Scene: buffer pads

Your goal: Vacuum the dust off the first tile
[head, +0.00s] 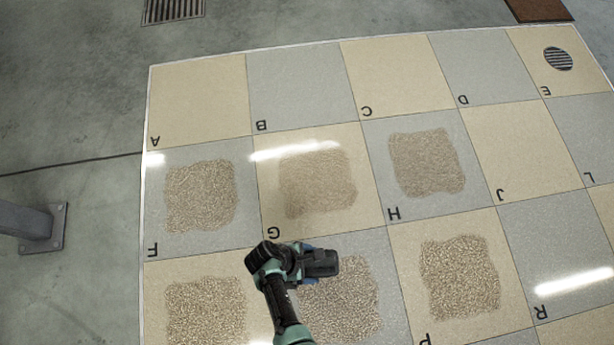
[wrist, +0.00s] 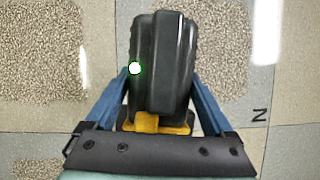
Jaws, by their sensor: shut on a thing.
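My gripper (head: 310,264) is shut on a black hand-held vacuum (head: 322,263), over a grey tile with a dust patch (head: 345,300). In the wrist view the vacuum (wrist: 160,60) sits between the blue fingers, with a lit green light and a yellow part near the palm. Square brown dust patches lie on tile F (head: 200,195), tile G (head: 318,180), tile H (head: 427,162), the tile below H (head: 460,275) and the tile below F (head: 205,310). The patch on G looks fainter. The arm and vacuum hide part of the dust beneath.
Tile A (head: 200,95), tile B (head: 298,85), tile C (head: 395,75) and tile J (head: 515,150) look bare. A grey post base (head: 40,228) stands left of the tiles.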

